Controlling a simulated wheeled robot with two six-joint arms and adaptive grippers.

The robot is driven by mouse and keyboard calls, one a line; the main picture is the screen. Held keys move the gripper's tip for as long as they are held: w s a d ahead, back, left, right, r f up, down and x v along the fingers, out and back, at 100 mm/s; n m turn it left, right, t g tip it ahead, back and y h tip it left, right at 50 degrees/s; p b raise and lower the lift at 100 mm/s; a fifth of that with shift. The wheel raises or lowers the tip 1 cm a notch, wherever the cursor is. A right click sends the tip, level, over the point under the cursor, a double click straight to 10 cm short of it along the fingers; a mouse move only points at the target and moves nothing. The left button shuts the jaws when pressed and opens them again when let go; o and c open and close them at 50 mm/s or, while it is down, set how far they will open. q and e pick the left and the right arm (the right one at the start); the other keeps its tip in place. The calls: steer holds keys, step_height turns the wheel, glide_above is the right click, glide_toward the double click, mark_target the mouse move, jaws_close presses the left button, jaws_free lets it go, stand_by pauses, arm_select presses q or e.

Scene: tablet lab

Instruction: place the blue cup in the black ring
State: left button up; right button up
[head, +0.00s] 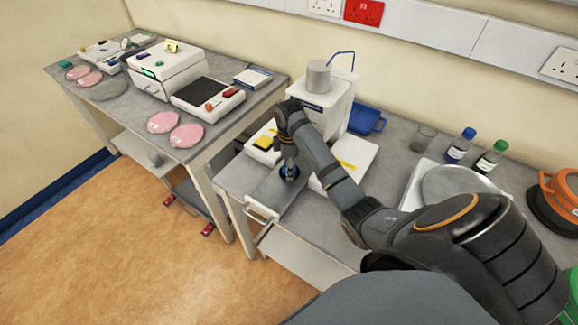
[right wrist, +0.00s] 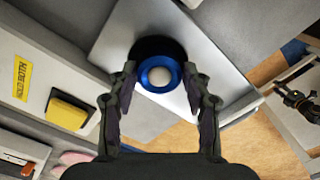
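The blue cup (right wrist: 158,94) is seen from above in the right wrist view, its round pale inside facing the camera. It also shows small in the head view (head: 289,173), under my right gripper (head: 288,162). In the right wrist view, my right gripper (right wrist: 160,68) has one fingertip against each side of the cup. The black ring (right wrist: 158,43) shows as a dark band behind the cup's far side, on a grey plate (right wrist: 212,45). The cup overlaps the ring and hides much of it. Whether the cup's base touches the plate is hidden.
A white device with a yellow button (right wrist: 70,112) stands beside the plate. A white machine (head: 320,105) and blue tray (head: 366,120) stand behind. A dark jointed part at the wrist view's right edge may be my left gripper.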

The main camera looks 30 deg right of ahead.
steer(key=shift+o, duration=1.2)
step_height(320, 180, up, 3)
steer(key=shift+w+d+f+b, duration=0.1)
steer(key=shift+w+f+b, duration=0.1)
steer(key=shift+b, duration=0.15)
arm_select(q)
step_height(320, 180, up, 8)
steer(key=p, duration=0.8)
steer(key=shift+w+d+p, duration=0.15)
steer(key=shift+w+p, duration=0.15)
arm_select(e)
step_height(320, 180, up, 10)
steer(key=shift+s+f, duration=0.15)
steer(key=shift+f, duration=0.05)
arm_select(q)
steer(key=shift+f, duration=0.1)
